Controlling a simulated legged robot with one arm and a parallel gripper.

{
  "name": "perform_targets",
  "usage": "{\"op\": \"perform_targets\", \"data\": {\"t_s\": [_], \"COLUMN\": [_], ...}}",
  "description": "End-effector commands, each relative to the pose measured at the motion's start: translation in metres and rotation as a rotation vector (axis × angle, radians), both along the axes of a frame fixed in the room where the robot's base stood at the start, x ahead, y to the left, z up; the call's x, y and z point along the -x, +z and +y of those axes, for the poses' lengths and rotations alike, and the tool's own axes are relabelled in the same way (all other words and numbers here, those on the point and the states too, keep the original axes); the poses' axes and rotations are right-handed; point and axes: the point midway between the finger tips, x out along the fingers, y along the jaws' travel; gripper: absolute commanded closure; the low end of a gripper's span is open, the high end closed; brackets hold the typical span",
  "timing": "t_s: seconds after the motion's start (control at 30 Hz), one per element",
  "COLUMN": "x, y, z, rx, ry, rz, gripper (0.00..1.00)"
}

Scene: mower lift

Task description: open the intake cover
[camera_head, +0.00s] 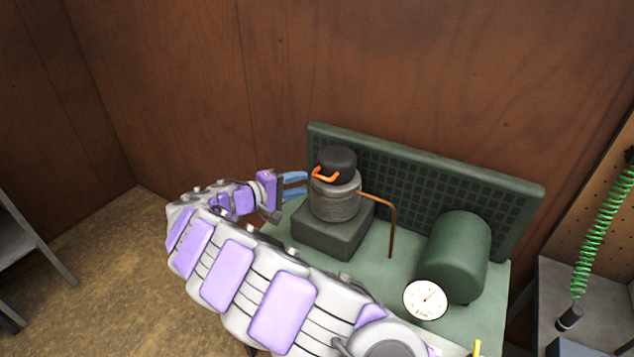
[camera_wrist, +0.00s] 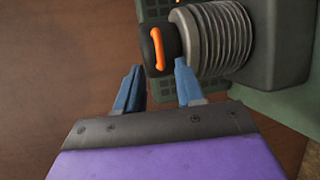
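A black round cap (camera_head: 338,160) with an orange handle (camera_head: 325,176) sits on top of a ribbed grey cylinder (camera_head: 335,203); it appears to be the intake cover and looks closed. In the wrist view the cap (camera_wrist: 171,38) and its orange handle (camera_wrist: 157,48) show just ahead of the fingertips. My gripper (camera_head: 300,183) is left of the cap, with its blue fingers apart and nothing between them. In the wrist view my gripper (camera_wrist: 158,67) is open, the right fingertip close to the cap's edge. I cannot tell whether it touches.
The cylinder stands on a dark block (camera_head: 325,238) on a green bench (camera_head: 385,270). A gridded green panel (camera_head: 450,185) rises behind. A copper pipe (camera_head: 392,222), a green tank (camera_head: 462,250) and a dial gauge (camera_head: 425,299) are to the right.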

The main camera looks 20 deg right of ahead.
Motion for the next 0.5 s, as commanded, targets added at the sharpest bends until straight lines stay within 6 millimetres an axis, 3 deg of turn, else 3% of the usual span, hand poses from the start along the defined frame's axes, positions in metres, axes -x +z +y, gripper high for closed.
{"op": "perform_targets", "data": {"t_s": [0.2, 0.5], "x": [-0.014, -0.025], "y": [-0.010, -0.015], "z": [-0.038, -0.062], "rx": [-0.001, 0.001], "ry": [-0.004, -0.003], "rz": [0.001, 0.000], "gripper": [0.62, 0.62]}}
